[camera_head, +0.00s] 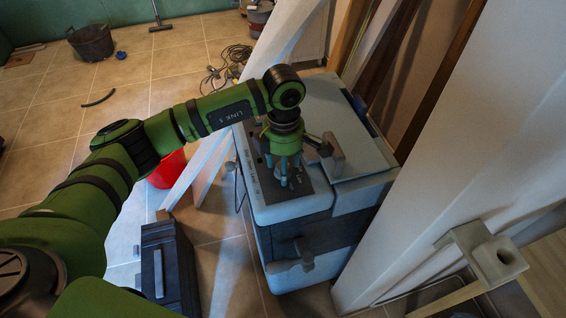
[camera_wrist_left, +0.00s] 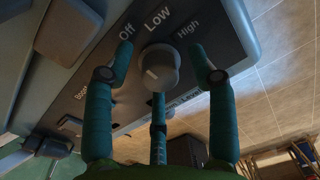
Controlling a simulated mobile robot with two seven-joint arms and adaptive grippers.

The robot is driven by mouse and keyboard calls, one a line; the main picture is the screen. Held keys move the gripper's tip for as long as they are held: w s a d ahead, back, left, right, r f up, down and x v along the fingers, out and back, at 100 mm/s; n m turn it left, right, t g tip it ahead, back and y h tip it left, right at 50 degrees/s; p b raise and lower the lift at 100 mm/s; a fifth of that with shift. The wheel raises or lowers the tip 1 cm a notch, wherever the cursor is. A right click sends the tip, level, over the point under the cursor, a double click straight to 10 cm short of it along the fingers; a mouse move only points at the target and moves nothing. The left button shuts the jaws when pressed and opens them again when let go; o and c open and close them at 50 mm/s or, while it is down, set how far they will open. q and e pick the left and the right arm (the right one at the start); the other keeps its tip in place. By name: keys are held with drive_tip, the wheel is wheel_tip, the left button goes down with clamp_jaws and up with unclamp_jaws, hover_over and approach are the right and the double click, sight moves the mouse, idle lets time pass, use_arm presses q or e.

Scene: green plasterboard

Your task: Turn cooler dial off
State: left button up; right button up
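The cooler (camera_head: 350,197) is a pale blue-grey box with a dark control panel (camera_head: 318,182) on top. Its grey round dial (camera_wrist_left: 160,68) is in the middle of the left wrist view, with the labels Off, Low and High above it. A small pale mark shows on the dial, but I cannot tell which label it points to. My left gripper (camera_head: 284,178) is over the panel; it also shows in the wrist view (camera_wrist_left: 160,62). Its green fingers are spread around the dial, with visible gaps at both sides. The lower finger is close under the dial; contact is unclear. My right gripper is not in view.
White leaning boards (camera_head: 470,130) stand close on the cooler's right. A dark case (camera_head: 168,268) and a red bucket (camera_head: 166,170) are on the tiled floor to the left. Cables (camera_head: 230,62) lie behind. The floor at far left is mostly clear.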

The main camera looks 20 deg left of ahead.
use_arm(q)
drive_tip(key=shift+w+r, duration=0.1)
drive_tip(key=shift+r, duration=0.45)
wheel_tip(320, 180, up, 11)
idle(0.5)
